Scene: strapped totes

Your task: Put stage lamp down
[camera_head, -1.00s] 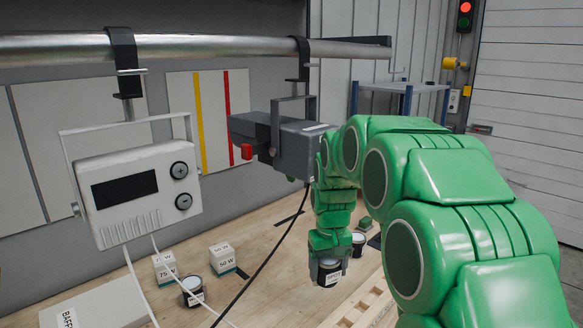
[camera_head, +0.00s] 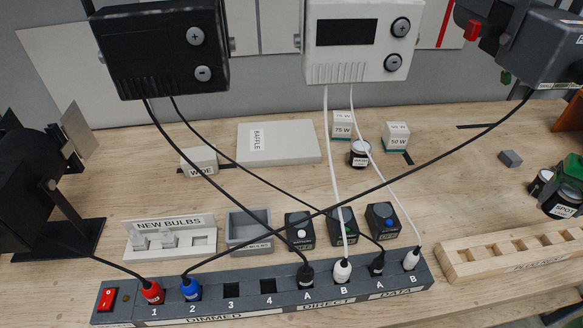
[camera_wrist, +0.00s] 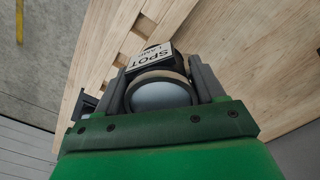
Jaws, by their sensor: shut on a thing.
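My gripper (camera_head: 570,178) is at the right edge of the head view, partly cut off. It is shut on a small black stage lamp (camera_head: 561,208) with a white SPOT label. In the wrist view the lamp (camera_wrist: 158,95) sits between the two grey fingers, its pale round face towards the camera and its SPOT LAMP label (camera_wrist: 150,57) readable. The lamp is over the wooden bench (camera_head: 470,205), near the rack; whether it touches the bench I cannot tell. A large black lamp (camera_head: 40,185) with flaps stands at the far left.
A slotted wooden rack (camera_head: 470,262) lies at the right front. A grey socket strip (camera_head: 255,312) with cables runs along the front. Hanging units and slack cables cross the middle. Bare bench shows left of the lamp.

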